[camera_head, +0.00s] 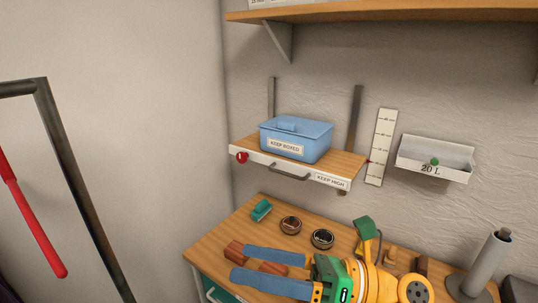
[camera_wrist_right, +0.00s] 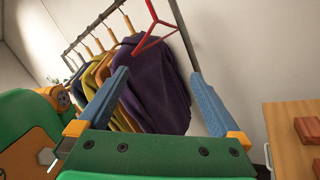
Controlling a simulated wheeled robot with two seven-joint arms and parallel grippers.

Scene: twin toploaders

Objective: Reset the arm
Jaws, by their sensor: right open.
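My right gripper (camera_head: 242,263) reaches in from the lower right of the head view, its two blue fingers pointing left above the wooden bench top. The fingers are apart with nothing held between them. In the right wrist view the open fingers (camera_wrist_right: 160,76) frame a purple garment (camera_wrist_right: 158,95) hanging on a rack in the background. My green and yellow right wrist covers part of the bench. My left gripper is not in the head view.
Above, a small shelf (camera_head: 343,163) holds a blue box (camera_head: 310,143). A white bin (camera_head: 448,153) is wall-mounted. A rack post (camera_head: 75,185) stands left.

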